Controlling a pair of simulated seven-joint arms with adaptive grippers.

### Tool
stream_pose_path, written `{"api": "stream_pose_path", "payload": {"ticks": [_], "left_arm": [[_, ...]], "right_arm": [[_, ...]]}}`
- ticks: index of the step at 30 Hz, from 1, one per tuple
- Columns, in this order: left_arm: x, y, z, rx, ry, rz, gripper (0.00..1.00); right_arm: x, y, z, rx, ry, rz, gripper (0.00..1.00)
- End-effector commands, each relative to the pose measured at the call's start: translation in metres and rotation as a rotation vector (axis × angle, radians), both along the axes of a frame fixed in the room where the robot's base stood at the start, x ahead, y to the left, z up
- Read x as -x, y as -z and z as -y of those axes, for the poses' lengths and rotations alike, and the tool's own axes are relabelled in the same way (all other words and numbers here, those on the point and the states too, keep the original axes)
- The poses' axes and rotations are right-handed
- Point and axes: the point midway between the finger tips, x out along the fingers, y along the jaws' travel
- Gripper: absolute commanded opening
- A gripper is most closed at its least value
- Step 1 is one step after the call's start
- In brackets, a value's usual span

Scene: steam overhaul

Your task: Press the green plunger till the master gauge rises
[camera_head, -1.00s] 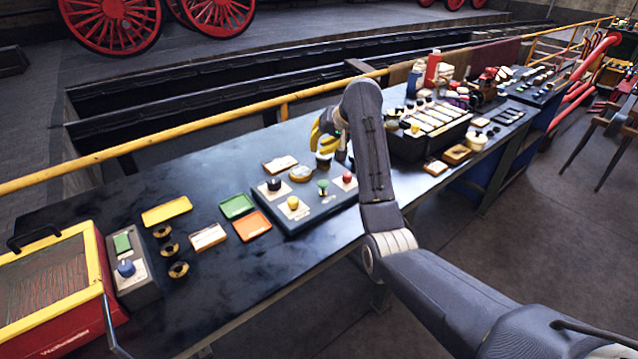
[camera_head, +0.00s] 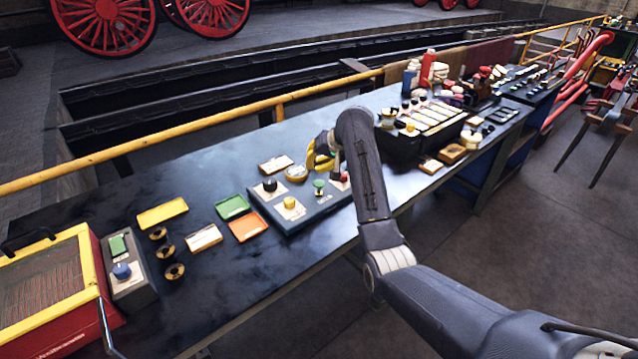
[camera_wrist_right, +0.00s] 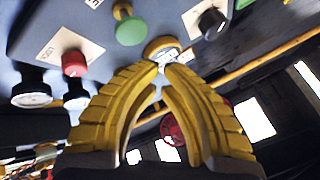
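The green plunger (camera_head: 319,186) stands on a grey control panel (camera_head: 300,221) on the bench. It also shows near the top of the right wrist view (camera_wrist_right: 130,30). My right gripper (camera_head: 313,166) is above the panel's back edge, behind the plunger and apart from it. Its yellow fingers (camera_wrist_right: 162,68) come together at the tips with nothing between them. A brass-rimmed dial (camera_head: 296,173) is at the panel's back edge, just beyond the fingertips in the wrist view (camera_wrist_right: 163,46). Its reading is too small to tell, and I cannot tell whether it is the master gauge. My left gripper is out of view.
A red button (camera_head: 345,177), a yellow button (camera_head: 290,202) and a black knob (camera_head: 270,184) surround the plunger. Green (camera_head: 232,206) and orange (camera_head: 248,225) trays lie left of the panel. A yellow rail (camera_head: 200,137) runs behind the bench.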

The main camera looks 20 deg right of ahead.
Motion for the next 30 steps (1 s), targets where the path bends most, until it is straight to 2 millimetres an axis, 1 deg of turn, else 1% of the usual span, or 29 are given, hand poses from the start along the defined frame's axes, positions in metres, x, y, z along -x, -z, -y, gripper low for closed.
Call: {"api": "stream_pose_path", "payload": {"ticks": [6, 10, 23, 24, 25, 30], "left_arm": [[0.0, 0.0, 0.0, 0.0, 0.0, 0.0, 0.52], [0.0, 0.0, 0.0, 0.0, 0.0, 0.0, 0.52], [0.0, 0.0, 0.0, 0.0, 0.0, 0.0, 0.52], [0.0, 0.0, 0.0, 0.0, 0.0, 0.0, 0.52], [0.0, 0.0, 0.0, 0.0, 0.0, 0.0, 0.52], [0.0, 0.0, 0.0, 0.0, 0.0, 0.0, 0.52]], "right_arm": [[0.0, 0.016, 0.001, 0.001, 0.001, 0.001, 0.0], [0.0, 0.021, 0.001, 0.0, 0.002, 0.001, 0.0], [0.0, 0.023, 0.0, 0.0, 0.001, 0.002, 0.0], [0.0, 0.023, 0.0, 0.0, 0.001, 0.002, 0.03], [0.0, 0.023, 0.0, 0.0, 0.001, 0.002, 0.0], [0.0, 0.023, 0.0, 0.0, 0.001, 0.002, 0.0]]}}
